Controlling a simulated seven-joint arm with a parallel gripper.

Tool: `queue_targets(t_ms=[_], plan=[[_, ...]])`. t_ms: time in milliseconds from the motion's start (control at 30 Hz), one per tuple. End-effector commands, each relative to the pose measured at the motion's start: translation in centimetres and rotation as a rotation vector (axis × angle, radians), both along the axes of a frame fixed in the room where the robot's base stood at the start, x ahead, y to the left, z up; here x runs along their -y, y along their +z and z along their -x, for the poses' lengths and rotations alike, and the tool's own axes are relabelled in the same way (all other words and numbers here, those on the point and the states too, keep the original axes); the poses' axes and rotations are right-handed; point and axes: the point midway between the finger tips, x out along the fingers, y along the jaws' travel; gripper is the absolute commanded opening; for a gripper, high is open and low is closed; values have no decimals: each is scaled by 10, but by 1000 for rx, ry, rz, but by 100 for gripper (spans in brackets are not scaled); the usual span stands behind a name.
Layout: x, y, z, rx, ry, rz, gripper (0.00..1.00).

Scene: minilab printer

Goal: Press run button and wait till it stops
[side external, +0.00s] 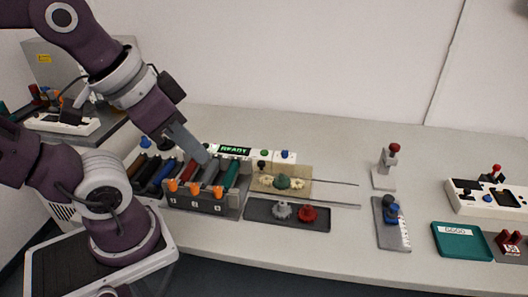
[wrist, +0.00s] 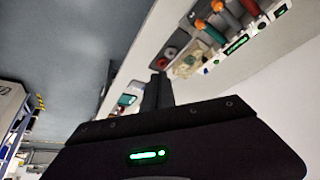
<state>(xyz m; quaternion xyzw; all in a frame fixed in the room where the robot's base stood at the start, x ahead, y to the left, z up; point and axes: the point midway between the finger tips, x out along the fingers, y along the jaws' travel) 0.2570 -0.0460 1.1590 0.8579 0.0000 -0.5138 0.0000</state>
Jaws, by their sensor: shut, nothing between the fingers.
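The printer unit stands at the back of the bench, with a lit green READY display (side external: 234,150) on its panel. To the right of the display are a green button (side external: 264,153) and a blue button (side external: 285,155); I cannot read a label to tell which is the run button. The display also shows in the wrist view (wrist: 237,44). My gripper (side external: 204,158) is shut and empty, pointing down over the colored cartridges just left of the display, apart from the buttons. Its closed fingers show in the wrist view (wrist: 159,82).
A rack (side external: 202,205) with orange clips holds several cartridges below my gripper. A dark tray (side external: 258,216) carries a grey and a red gear. A plate (side external: 300,179) with small parts lies in front of the buttons. Right are a teal tray (side external: 458,252) and a white control box (side external: 465,205).

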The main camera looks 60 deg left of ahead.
Motion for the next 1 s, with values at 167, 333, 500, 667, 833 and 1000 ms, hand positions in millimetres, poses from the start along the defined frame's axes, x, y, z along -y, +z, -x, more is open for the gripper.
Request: queue_targets(t_ms=[167,333,500,667,833,1000], plan=[[0,0,0,0,0,0,0],[0,0,0,0,0,0,0],[0,0,0,0,0,0,0],[0,0,-1,0,0,-1,0],[-15,1,-36,17,-2,-59,0],[-54,-7,-109,56,-38,-186,0]])
